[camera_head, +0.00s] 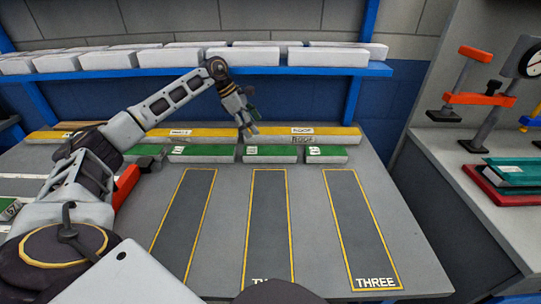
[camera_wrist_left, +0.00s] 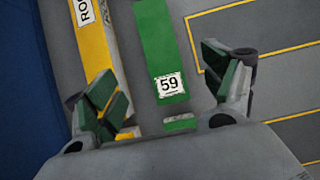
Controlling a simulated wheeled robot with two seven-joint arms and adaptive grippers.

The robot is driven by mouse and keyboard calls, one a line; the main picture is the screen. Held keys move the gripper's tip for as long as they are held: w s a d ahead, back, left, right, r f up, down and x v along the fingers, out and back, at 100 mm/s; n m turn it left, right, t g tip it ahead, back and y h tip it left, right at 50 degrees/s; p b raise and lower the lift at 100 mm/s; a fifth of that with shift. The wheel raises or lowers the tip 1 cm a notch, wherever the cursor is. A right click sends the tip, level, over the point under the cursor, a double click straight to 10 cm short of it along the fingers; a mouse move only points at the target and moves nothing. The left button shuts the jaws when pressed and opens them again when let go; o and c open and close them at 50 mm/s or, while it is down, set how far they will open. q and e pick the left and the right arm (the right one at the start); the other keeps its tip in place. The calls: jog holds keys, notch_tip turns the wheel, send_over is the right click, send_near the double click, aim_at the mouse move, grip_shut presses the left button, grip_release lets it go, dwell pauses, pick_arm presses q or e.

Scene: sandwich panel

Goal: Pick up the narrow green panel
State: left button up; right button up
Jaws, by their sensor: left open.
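Several green panels with white number labels lie in a row on the grey table. My left gripper (camera_head: 245,130) is open and empty, pointing down above the gap between the second panel from the left (camera_head: 203,154) and the third (camera_head: 270,153). In the left wrist view, the third panel, labelled 59 (camera_wrist_left: 158,42), runs up the middle, and its labelled end lies between and beyond the open fingers (camera_wrist_left: 165,95). A short piece of another green panel (camera_wrist_left: 181,124) shows below it. Which panel is the narrow one cannot be told clearly. My right gripper is not seen.
A long yellow-topped beam with a ROOF label (camera_head: 302,131) lies just behind the panels. Yellow-outlined bays, one marked THREE (camera_head: 375,283), cover the empty front table. A blue shelf (camera_head: 270,70) with white blocks hangs above. A side bench (camera_head: 450,170) with clamps stands right.

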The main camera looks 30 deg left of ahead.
pick_arm(q)
jog(key=b, duration=0.1)
send_near(269, 151)
jog(key=x, duration=0.4)
jog(key=shift+w+d+f, duration=0.2)
jog(key=shift+w+d, duration=0.1)
jog(key=shift+d, duration=0.1)
jog(key=shift+w+d+f, duration=0.1)
jog(key=shift+d+f, duration=0.05)
jog(key=shift+f, duration=0.1)
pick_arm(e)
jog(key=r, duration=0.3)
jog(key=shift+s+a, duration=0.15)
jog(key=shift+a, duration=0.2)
pick_arm(q)
jog(key=shift+d+f, duration=0.1)
jog(key=shift+f, duration=0.4)
jog(key=b+x, duration=0.1)
jog(key=x, duration=0.2)
jog(key=shift+f, duration=0.35)
jog(key=shift+w+d+f, duration=0.1)
jog(key=shift+w+f, duration=0.05)
jog(key=shift+f, duration=0.15)
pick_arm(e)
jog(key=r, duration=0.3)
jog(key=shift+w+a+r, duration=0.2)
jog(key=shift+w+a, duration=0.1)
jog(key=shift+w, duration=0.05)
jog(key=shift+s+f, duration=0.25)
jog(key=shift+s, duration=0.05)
